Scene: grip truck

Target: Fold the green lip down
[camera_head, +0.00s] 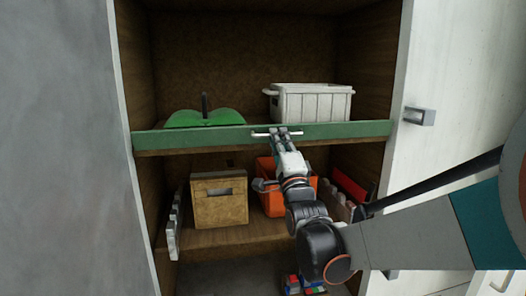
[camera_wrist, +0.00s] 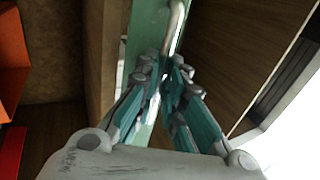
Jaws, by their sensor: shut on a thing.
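The green lip (camera_head: 350,131) runs along the front edge of the upper shelf and stands upright in the head view. A pale bar handle (camera_head: 262,134) is fixed on its front face. My gripper (camera_head: 285,131) is shut on the handle near its middle. In the wrist view, the green lip (camera_wrist: 140,35) runs up the picture. The handle (camera_wrist: 176,25) comes down from the top edge and passes between the fingertips of my gripper (camera_wrist: 166,75). The fingers hide part of the handle.
A green leaf-shaped object (camera_head: 205,118) and a white crate (camera_head: 313,103) stand on the upper shelf behind the lip. A wooden box (camera_head: 219,203) and an orange bin (camera_head: 271,203) sit on the shelf below. The open cabinet door (camera_head: 450,90) is at the right.

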